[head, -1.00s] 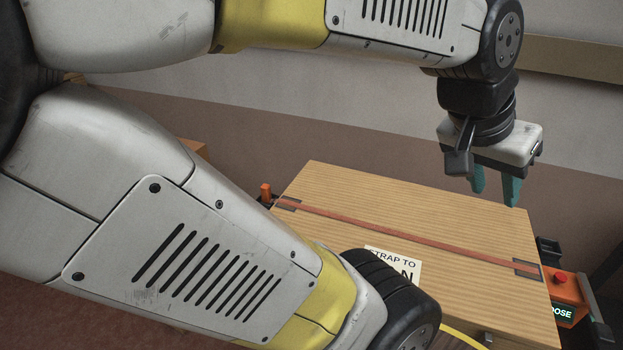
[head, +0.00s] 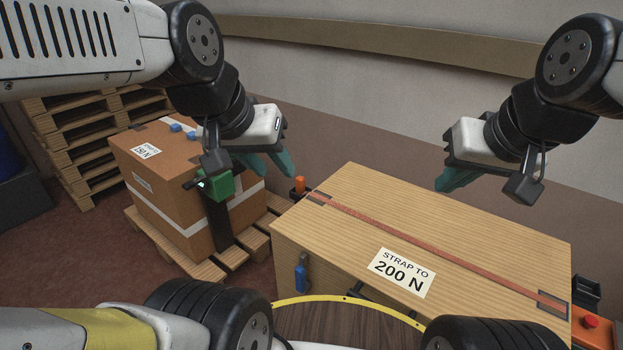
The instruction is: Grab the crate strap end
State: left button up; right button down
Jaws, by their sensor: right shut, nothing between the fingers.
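The wooden crate (head: 400,210) stands at centre right, its lid labelled "STRAP TO 200 N". A flat red-orange strap (head: 430,244) runs across the lid, from a dark corner pad at the left edge to another at the right. A small upright orange piece (head: 298,185) stands just beyond the left edge; I cannot tell whether it is the strap end. My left gripper (head: 281,178) is above and left of that piece, with its teal fingers apart and nothing visible between them. My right gripper (head: 441,188) is shut and empty above the crate's far side.
A taped carton (head: 160,190) stands on a pallet (head: 190,268) at left, with a green device (head: 220,184) by its corner. Stacked pallets (head: 60,130) are behind. A blue piece (head: 300,278) hangs on the crate's front. A red button (head: 591,321) is at lower right.

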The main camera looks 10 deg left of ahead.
aim_at(300, 182)
jog(key=u, duration=0.45)
jog(key=i+j+z, duration=0.1)
jog(key=i+j, duration=0.45)
jog(key=j, duration=0.2)
jog(key=i+j+z, duration=0.15)
jog(key=i+j, duration=0.15)
